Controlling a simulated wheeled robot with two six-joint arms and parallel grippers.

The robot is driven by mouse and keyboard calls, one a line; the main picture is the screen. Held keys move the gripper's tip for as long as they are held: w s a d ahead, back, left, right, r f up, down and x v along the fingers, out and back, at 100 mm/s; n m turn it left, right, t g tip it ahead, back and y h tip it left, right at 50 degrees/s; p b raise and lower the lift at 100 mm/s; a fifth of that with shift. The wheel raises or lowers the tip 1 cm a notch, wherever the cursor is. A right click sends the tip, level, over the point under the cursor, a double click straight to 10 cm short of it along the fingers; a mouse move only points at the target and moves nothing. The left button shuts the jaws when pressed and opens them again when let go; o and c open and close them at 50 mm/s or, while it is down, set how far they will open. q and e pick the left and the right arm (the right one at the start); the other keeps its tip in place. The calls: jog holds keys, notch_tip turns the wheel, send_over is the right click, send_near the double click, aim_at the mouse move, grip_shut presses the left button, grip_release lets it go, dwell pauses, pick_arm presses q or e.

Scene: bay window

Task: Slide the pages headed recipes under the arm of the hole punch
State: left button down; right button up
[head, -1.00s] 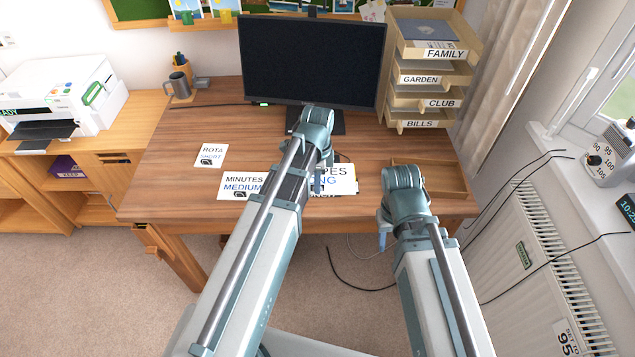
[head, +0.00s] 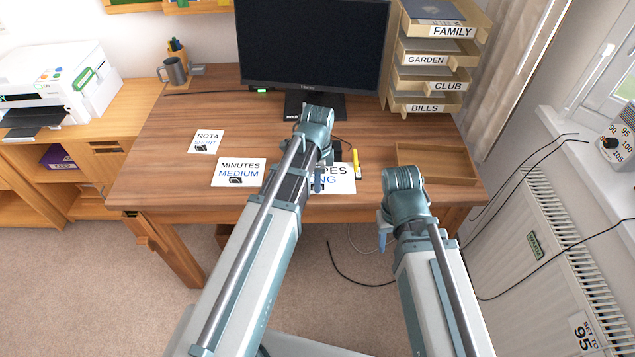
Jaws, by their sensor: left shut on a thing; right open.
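The pages headed recipes (head: 341,184) lie near the front edge of the desk, white with black and blue print. Only their right part shows; my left arm covers the rest of the heading. My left gripper (head: 317,183) is shut on these pages at their visible left side. My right gripper (head: 384,238) is open and empty, low in front of the desk's front edge, partly hidden by its own wrist.
Pages headed minutes (head: 238,172) and rota (head: 206,140) lie to the left on the desk (head: 170,180). A monitor (head: 312,45) stands behind. An empty wooden tray (head: 436,163) lies at right, below labelled letter trays (head: 430,84). A cable runs behind the pages.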

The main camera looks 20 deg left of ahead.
pick_arm(q)
jog(key=shift+w+f+b, duration=0.15)
jog(key=shift+f+b, duration=0.15)
jog(key=shift+f, duration=0.25)
jog(key=shift+w+a+r, duration=0.15)
jog(key=shift+w+r, duration=0.05)
jog(key=shift+w, duration=0.2)
jog(key=shift+w+a+f, duration=0.1)
jog(key=shift+w+a, duration=0.1)
jog(key=shift+w, duration=0.5)
jog(key=shift+w+a, duration=0.2)
jog(key=shift+w, duration=0.5)
jog(key=shift+w+a+f, duration=0.1)
jog(key=shift+w+a, duration=0.05)
jog(key=shift+w, duration=0.45)
jog(key=c, duration=0.8)
grip_release()
jog(key=shift+o, duration=0.2)
jog(key=shift+r+p, duration=3.55)
